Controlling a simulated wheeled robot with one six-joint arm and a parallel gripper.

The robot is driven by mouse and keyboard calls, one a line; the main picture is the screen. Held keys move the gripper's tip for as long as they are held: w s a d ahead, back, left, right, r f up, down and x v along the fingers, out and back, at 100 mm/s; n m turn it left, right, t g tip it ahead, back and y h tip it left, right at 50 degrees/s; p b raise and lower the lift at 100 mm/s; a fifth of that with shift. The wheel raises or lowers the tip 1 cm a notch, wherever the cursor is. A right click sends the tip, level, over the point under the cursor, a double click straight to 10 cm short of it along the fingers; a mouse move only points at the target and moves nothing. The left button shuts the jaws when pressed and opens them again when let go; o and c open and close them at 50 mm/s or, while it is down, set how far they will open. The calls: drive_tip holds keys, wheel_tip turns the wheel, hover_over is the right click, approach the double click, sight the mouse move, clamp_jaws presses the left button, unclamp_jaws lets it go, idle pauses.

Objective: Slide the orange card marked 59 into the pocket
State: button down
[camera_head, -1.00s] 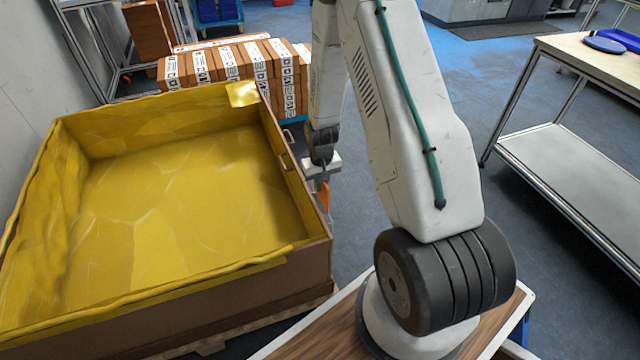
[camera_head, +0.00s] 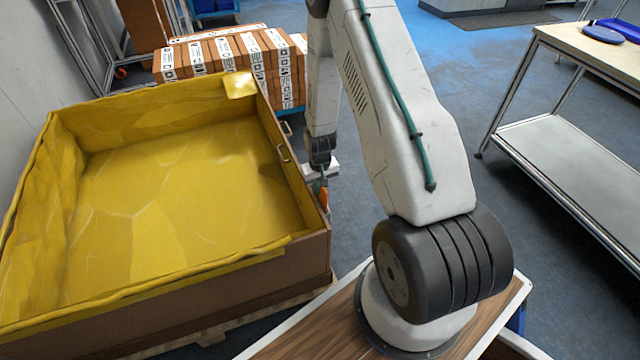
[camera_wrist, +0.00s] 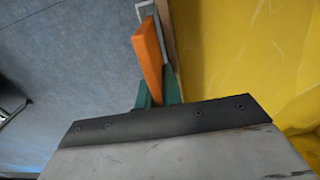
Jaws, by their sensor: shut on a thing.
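The orange card (camera_wrist: 150,55) is held edge-on between the green fingers of my gripper (camera_wrist: 158,97) in the wrist view. Its number is not readable. In the head view the card (camera_head: 322,197) shows as a small orange patch below my gripper (camera_head: 320,182), just outside the right wall of the large box. A light grey frame (camera_wrist: 144,10) lies beyond the card's tip on the outside of the box wall in the wrist view. It may be the pocket, but I cannot tell. I cannot tell whether the card touches it.
The large brown box (camera_head: 270,262) with a yellow liner stands on a pallet at the left. Metal handles (camera_head: 283,152) stick out from its right wall. Stacked cartons (camera_head: 225,60) stand behind it. A metal-framed table (camera_head: 560,150) is at the right, with bare floor between.

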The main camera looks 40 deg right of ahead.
drive_tip(key=shift+f, duration=0.15)
drive_tip(key=c, duration=1.5)
unclamp_jaws()
wheel_tip(320, 180, up, 8)
drive_tip(key=shift+f, duration=0.1)
